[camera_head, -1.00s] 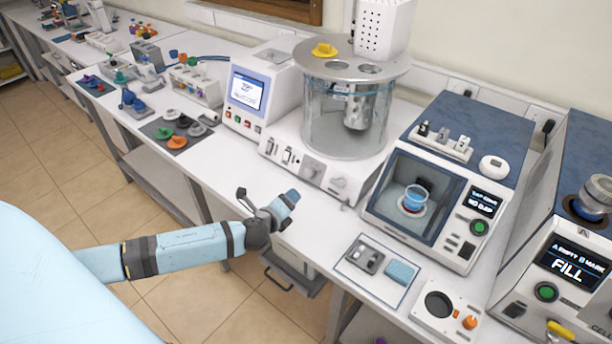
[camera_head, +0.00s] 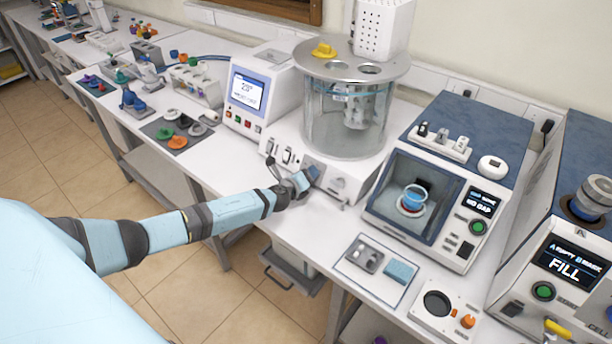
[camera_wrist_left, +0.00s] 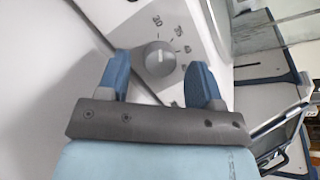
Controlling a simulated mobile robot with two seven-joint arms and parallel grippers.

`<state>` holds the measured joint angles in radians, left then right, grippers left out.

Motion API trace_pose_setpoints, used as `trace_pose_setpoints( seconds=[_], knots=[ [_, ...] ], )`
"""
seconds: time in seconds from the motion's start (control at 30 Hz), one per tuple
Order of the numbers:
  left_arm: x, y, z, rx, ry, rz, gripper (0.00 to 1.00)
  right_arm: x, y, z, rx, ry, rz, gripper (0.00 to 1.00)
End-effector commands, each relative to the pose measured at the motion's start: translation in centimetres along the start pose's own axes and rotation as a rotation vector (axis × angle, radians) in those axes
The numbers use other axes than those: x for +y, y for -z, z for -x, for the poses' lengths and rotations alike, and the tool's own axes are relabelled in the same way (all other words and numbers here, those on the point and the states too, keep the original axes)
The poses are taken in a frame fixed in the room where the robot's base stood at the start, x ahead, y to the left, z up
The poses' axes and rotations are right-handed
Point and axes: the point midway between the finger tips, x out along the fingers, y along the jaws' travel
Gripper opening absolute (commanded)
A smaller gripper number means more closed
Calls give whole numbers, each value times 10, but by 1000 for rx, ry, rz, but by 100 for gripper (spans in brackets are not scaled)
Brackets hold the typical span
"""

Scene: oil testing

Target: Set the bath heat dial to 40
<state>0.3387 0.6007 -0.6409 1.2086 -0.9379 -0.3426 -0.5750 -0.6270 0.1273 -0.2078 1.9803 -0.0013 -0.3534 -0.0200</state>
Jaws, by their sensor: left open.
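The bath (camera_head: 345,125) is a clear glass cylinder under a round metal lid, standing on a white base on the bench. In the left wrist view its heat dial (camera_wrist_left: 160,59) is a round grey knob on a grey panel, with a "30" mark and other marks around it that are hard to read. My left gripper (camera_head: 312,178) is at the front of the bath base and hides the dial in the head view. In the wrist view my left gripper (camera_wrist_left: 160,80) is open, with one blue finger on either side of the knob. Contact cannot be told. My right gripper is not in view.
A white unit with a screen (camera_head: 247,92) stands left of the bath. A blue-topped tester (camera_head: 480,135) stands to its right. A mat (camera_head: 352,252) with small parts and a small white box (camera_head: 428,308) lie in front of the tester.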

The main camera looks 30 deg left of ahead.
Motion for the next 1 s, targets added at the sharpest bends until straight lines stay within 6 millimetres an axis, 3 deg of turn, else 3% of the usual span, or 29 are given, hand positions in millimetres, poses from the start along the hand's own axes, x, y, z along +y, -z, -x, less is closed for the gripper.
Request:
trace_pose_setpoints(
  seconds=[0.37, 0.5, 0.6, 1.0],
  knots=[
    [0, 0, -6, 1, 0, 1, 60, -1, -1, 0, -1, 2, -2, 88],
    [0, 0, -6, 1, 0, 1, 28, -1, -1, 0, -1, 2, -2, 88],
    [0, 0, -6, 1, 0, 1, 11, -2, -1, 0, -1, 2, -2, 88],
    [2, 0, -6, 4, 17, -71, 11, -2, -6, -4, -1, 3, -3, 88]
  ],
)
